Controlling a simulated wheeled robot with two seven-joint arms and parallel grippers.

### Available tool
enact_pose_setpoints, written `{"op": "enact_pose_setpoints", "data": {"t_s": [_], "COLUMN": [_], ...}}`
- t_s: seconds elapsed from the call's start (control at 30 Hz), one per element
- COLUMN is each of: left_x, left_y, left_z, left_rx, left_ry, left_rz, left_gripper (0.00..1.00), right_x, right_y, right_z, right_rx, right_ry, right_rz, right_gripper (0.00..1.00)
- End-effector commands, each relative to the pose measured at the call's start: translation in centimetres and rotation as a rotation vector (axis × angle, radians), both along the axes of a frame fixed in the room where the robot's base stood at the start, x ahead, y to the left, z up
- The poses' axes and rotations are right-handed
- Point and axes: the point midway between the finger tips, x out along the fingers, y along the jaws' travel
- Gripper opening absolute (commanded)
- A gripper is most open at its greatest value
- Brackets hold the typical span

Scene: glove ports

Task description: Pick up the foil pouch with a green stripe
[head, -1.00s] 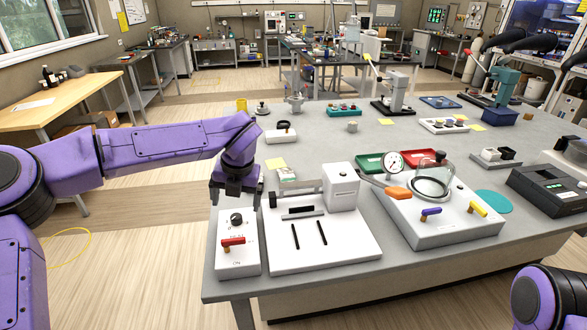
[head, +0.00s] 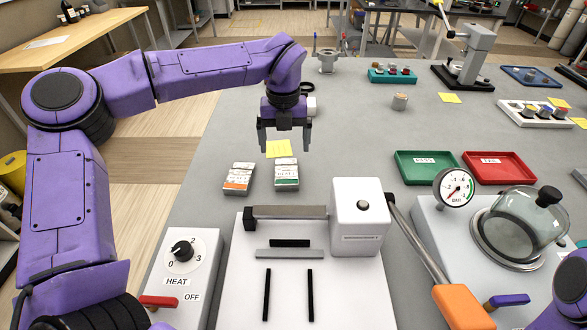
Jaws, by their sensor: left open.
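The foil pouch with a green stripe (head: 286,173) lies on the grey bench behind the white sealer. A similar pouch with an orange stripe (head: 238,178) lies just left of it, a small gap between them. My left gripper (head: 285,148) is open and empty, its fingers pointing down. In the picture its fingertips show just above the green-striped pouch, over a yellow note; I cannot tell its exact height. My right gripper is not in view; only a purple part of my right arm shows at the lower right edge.
The white sealer (head: 337,285) with its upright block stands in front of the pouches. A heat control box (head: 190,255) is at its left. A green tray (head: 426,168), a red tray (head: 499,168) and a glass-domed gauge unit stand to the right. Bench between pouches and trays is clear.

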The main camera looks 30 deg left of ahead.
Motion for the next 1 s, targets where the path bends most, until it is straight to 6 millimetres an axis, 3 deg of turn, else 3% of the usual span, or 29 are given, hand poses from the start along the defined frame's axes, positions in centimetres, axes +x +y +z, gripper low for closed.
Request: {"op": "enact_pose_setpoints", "data": {"t_s": [0.5, 0.77, 0.83, 0.97, 1.0], "left_x": [-0.1, 0.0, 0.0, 0.0, 0.0], "left_y": [-0.4, -0.4, -0.4, -0.4, -0.4], "left_z": [-8.0, -8.7, -8.7, -8.7, -8.7], "left_rx": [0.000, -0.001, -0.001, 0.000, 0.000], "left_ry": [0.002, 0.000, 0.000, 0.000, 0.000], "left_rz": [-0.001, 0.000, -0.001, -0.001, -0.001], "left_gripper": [0.94, 0.94, 0.77, 0.35, 0.33], "right_x": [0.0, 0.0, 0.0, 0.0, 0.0], "right_y": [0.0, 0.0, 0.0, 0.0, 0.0], "right_z": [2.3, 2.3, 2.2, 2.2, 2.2], "right_rx": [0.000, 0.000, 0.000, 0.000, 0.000], "right_ry": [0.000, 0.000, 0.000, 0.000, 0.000], "right_rz": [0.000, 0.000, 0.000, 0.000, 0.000], "right_gripper": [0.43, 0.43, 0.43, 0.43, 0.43]}}
